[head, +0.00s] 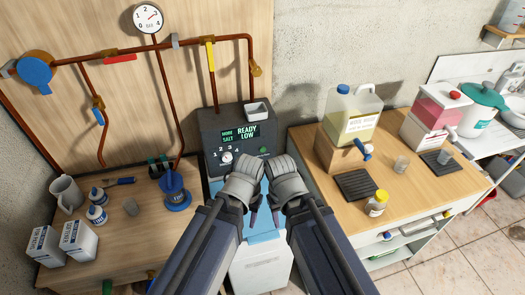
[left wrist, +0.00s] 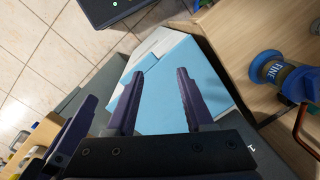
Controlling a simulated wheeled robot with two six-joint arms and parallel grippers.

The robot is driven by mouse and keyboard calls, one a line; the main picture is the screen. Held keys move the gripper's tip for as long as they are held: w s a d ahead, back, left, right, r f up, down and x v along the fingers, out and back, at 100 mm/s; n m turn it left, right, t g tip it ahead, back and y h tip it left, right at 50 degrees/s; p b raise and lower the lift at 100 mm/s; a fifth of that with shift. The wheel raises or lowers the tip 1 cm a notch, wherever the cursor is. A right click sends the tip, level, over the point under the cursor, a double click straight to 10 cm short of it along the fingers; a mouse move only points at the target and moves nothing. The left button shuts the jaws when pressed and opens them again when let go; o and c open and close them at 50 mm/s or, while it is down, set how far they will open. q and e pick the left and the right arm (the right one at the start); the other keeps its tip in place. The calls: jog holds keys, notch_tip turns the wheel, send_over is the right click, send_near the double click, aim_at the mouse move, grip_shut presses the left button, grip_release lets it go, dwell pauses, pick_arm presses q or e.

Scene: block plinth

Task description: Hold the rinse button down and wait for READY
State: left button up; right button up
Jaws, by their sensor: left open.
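A dark control unit (head: 208,128) stands at the wall between two wooden counters. Its green display (head: 240,134) reads READY LOW, with smaller text including SALT at its left. Below are a pale knob (head: 226,157) with numbers around it and a small green button (head: 263,150). I cannot read a rinse label. My left gripper (head: 250,218) is open and empty in front of the unit, above a white cabinet with a light blue lid (left wrist: 160,85). My right gripper (head: 277,216) is close beside it; its jaws are mostly hidden by my wrists. Neither gripper visibly touches the button.
The left counter holds a blue-based filter marked FINE (left wrist: 275,70), a jug (head: 66,195), bottles and white boxes (head: 78,238). The right counter holds a yellow-liquid canister (head: 352,115), a dark mat (head: 357,184) and a yellow-capped bottle (head: 376,204). Copper pipes run above.

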pick_arm(q)
grip_shut()
dwell(0.4)
dwell(1.3)
